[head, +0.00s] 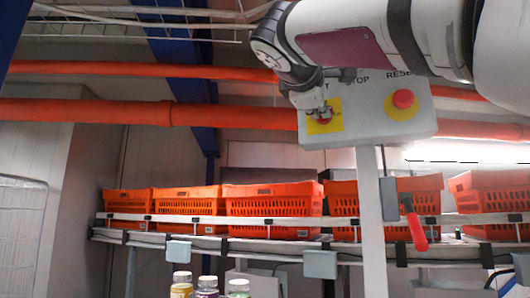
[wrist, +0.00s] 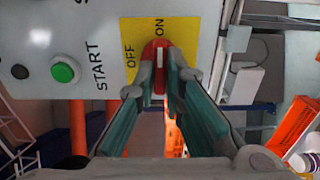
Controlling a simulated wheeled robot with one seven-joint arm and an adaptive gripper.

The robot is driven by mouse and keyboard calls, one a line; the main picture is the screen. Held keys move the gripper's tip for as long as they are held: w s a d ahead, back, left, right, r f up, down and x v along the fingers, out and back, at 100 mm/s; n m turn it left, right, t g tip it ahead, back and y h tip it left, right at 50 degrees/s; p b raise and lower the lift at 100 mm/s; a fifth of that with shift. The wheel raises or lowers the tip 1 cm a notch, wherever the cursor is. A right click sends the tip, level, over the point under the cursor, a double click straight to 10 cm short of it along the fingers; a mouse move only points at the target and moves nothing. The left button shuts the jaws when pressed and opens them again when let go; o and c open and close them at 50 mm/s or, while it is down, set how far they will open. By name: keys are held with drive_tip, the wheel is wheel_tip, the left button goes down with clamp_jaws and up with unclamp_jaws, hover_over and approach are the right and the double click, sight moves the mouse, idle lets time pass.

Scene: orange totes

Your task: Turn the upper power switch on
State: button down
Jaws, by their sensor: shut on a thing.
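The power switch is a red knob (wrist: 155,52) on a yellow plate (wrist: 186,38) marked OFF and ON, on the grey control box (wrist: 90,20). My gripper (wrist: 160,85) is shut on the knob, one finger on each side, in the wrist view. The knob's white mark runs up the picture towards the word ON; OFF is to its left. In the head view my gripper (head: 322,108) reaches down over the yellow plate (head: 334,125) on the box (head: 370,128) and hides part of the knob. Only one such switch shows.
A red button (head: 403,99) on a yellow plate sits right of the switch. The wrist view shows a green START button (wrist: 65,70). Orange totes (head: 272,203) stand on a conveyor behind a post (head: 371,225). Jars (head: 207,285) stand low in front.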

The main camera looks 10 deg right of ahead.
drive_tip(key=c, duration=1.7)
unclamp_jaws()
drive_tip(key=shift+s, duration=0.1)
drive_tip(key=v, duration=1.1)
drive_tip(key=shift+s+a, duration=0.2)
drive_tip(key=shift+s, duration=0.15)
